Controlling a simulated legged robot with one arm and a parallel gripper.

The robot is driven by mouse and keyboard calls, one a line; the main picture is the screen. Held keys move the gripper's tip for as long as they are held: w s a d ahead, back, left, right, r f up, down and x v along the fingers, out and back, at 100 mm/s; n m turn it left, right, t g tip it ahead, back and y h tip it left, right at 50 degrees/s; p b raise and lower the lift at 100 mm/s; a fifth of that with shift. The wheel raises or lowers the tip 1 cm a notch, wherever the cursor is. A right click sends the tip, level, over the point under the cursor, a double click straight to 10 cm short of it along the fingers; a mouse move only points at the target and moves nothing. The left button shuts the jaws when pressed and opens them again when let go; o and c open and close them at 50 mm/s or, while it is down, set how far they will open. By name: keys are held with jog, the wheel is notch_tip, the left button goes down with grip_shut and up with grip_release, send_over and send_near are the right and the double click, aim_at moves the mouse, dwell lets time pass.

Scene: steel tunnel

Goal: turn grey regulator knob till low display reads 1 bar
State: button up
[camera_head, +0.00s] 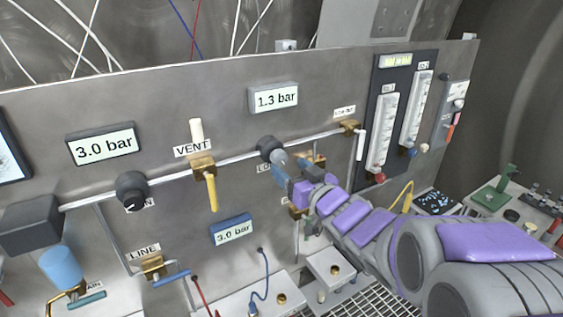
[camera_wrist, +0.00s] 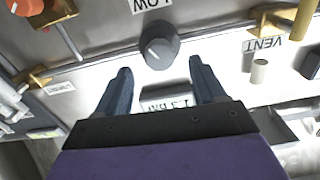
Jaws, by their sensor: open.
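The grey regulator knob (camera_head: 279,157) sits on the front of a dark round regulator body on the panel pipe. The wrist view shows the knob (camera_wrist: 159,48) face-on, with an upside-down LOW label (camera_wrist: 152,4) beside it. The display (camera_head: 275,98) above this regulator reads 1.3 bar. My gripper (camera_wrist: 160,72) is open, its two dark fingers apart, with the knob between and just beyond the tips. I see no contact with the knob. In the head view my gripper (camera_head: 284,176) is close in front of the knob and partly covers the label below it.
A yellow-handled VENT valve (camera_head: 211,188) stands left of the knob. A brass valve with a white handle (camera_head: 360,143) is to the right. A second dark regulator knob (camera_head: 132,190) sits under a 3.0 bar display (camera_head: 102,147). Flowmeters (camera_head: 384,133) stand further right.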

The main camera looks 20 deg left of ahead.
aim_at(281, 160)
jog(key=shift+x, duration=2.65)
jog(key=c, duration=1.1)
